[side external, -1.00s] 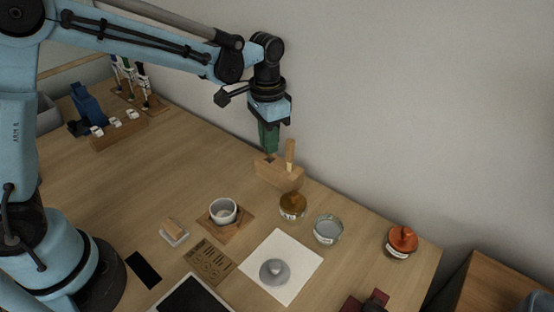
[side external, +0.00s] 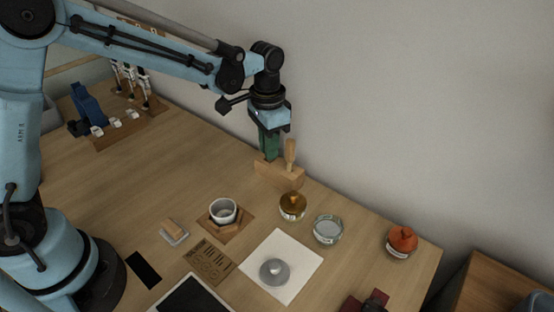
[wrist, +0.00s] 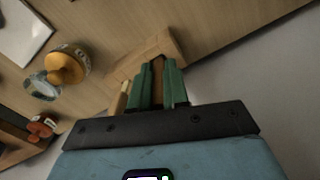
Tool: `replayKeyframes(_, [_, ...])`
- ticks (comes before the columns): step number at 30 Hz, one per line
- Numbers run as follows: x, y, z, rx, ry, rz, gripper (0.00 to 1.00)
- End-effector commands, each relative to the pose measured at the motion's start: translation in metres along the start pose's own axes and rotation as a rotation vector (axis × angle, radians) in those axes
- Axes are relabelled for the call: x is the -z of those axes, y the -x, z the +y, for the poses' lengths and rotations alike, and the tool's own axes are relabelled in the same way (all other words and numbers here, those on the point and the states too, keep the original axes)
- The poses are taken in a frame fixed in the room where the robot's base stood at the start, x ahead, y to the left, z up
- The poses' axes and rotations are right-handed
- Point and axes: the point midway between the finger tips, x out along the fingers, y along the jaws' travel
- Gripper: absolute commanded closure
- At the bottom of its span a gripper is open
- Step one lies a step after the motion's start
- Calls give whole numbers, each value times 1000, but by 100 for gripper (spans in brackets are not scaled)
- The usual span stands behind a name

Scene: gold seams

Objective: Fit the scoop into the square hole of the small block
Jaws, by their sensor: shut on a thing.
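The small block (side external: 278,177) is a light wooden block near the wall edge of the table. It also shows in the wrist view (wrist: 160,42), under my fingertips. My gripper (side external: 269,157), with green fingers, points down at the block's left part. In the wrist view my gripper (wrist: 158,66) is shut on a narrow brown piece (wrist: 157,82), seemingly the scoop's handle. The scoop's lower end and the square hole are hidden by the fingers and block, so I cannot tell how deep it sits. A wooden-handled tool (side external: 290,154) stands upright in the block's right part.
An amber-topped jar (side external: 292,206) stands close in front of the block. A glass bowl (side external: 328,230) and an orange-lidded jar (side external: 402,241) are further right. A white cup (side external: 223,211) sits on a wooden coaster. The table left of the block is clear.

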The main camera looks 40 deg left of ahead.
Motion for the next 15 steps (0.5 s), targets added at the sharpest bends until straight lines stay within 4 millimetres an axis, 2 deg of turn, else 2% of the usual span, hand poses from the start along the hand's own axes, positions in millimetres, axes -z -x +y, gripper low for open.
replayKeyframes(15, [0,-4,0,0,0,0,100])
